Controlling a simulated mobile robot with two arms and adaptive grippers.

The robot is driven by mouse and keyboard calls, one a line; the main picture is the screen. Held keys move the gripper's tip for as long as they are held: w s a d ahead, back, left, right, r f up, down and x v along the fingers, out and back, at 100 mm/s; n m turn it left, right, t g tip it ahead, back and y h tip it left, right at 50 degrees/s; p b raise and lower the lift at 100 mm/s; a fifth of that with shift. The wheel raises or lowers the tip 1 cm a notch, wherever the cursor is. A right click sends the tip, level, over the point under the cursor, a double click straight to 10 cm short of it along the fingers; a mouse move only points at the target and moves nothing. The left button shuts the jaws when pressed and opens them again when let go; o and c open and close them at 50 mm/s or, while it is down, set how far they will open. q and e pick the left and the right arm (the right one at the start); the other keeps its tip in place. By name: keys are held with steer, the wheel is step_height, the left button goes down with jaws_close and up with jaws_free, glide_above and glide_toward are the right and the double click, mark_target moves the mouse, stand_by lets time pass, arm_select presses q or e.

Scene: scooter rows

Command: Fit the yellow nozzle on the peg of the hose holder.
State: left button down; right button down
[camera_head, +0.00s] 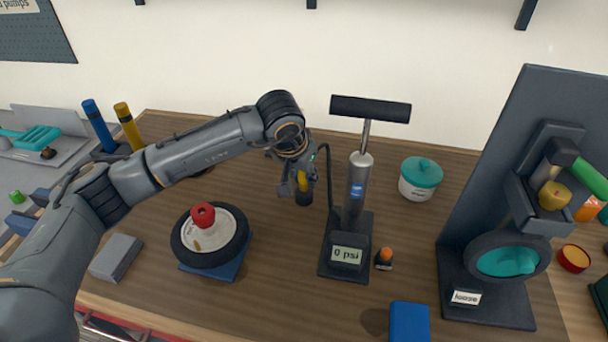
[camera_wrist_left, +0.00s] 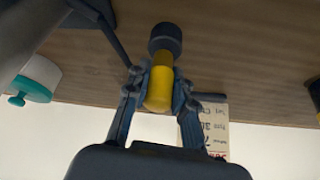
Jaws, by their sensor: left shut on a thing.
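My left gripper (camera_head: 303,176) is shut on the yellow nozzle (camera_head: 302,182). It holds the nozzle in front of the pump, to its left in the head view. In the left wrist view, the yellow nozzle (camera_wrist_left: 159,88) with its dark collar end (camera_wrist_left: 164,40) lies between the two fingertips (camera_wrist_left: 158,90). The dark end points away from the palm, downward in the head view. A small dark block with an orange top (camera_head: 384,257) stands right of the pump's base; I cannot tell whether it is the hose holder with its peg. My right gripper is not in view.
The floor pump (camera_head: 357,190) stands on the wooden bench, its hose (camera_head: 328,165) beside my gripper. A wheel (camera_head: 210,236) lies at left, a teal-lidded jar (camera_head: 420,180) at back right. A tall dark stand (camera_head: 500,185) is at right. A blue block (camera_head: 409,322) is in front.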

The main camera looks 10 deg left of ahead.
arm_select(q)
steer(key=shift+f, duration=0.35)
steer(key=c, duration=1.1)
jaws_free()
steer(key=shift+o, duration=0.2)
steer(key=shift+r, duration=0.1)
steer(key=v, duration=1.1)
steer(key=shift+r, duration=0.4)
steer(key=shift+s, duration=0.15)
